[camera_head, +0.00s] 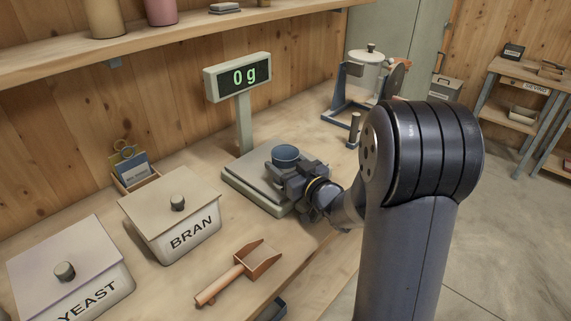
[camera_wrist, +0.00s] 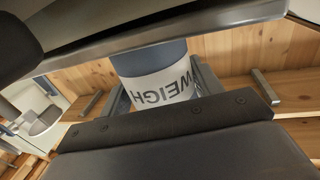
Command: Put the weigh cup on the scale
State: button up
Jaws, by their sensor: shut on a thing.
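The weigh cup (camera_head: 285,153) is a small round cup with a blue rim and inside. In the wrist view the cup (camera_wrist: 155,75) shows a white band reading WEIGH, upside down, and a blue-grey band. My gripper (camera_head: 288,172) is shut on the cup, with a finger on either side in the wrist view. The cup is over the scale's flat grey plate (camera_head: 245,179). I cannot tell whether its base touches the plate, as my gripper hides it. The scale's display (camera_head: 238,77) on its post reads 0 g.
A bran bin (camera_head: 190,232) and a yeast bin (camera_head: 95,293) stand left of the scale. A wooden scoop (camera_head: 240,271) lies in front on the bench. A seed packet box (camera_head: 130,168) is by the wall. A shelf (camera_head: 180,42) runs above.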

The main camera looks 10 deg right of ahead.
jog(key=o, duration=0.9)
jog(key=shift+o, duration=0.2)
jog(key=shift+r, duration=0.15)
jog(key=v, duration=1.2)
jog(key=shift+b, duration=0.3)
